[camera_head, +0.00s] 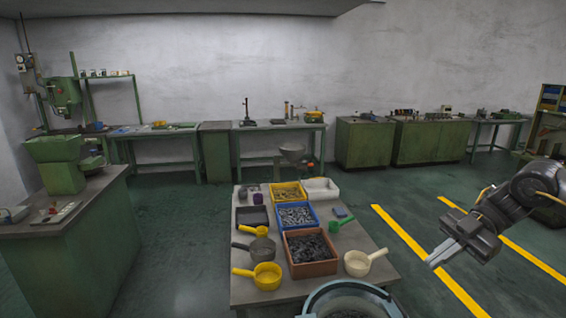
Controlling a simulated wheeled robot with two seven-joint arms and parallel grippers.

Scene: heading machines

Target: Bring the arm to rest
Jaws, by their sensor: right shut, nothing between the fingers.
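My right gripper (442,254) shows at the right side of the head view, at the end of my dark right arm (530,195). It is shut and empty, with its fingers together and pointing to the lower left. It is to the right of the table (250,293), apart from it, and appears over the floor with its yellow lines. My left gripper is not in view.
The table holds a brown bin (311,268), a blue bin (294,230) and a yellow bin (287,203) of small parts, plus several scoops. A round metal rim (318,298) stands at the bottom edge. Green benches (430,143) line the wall. Floor (410,200) between is clear.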

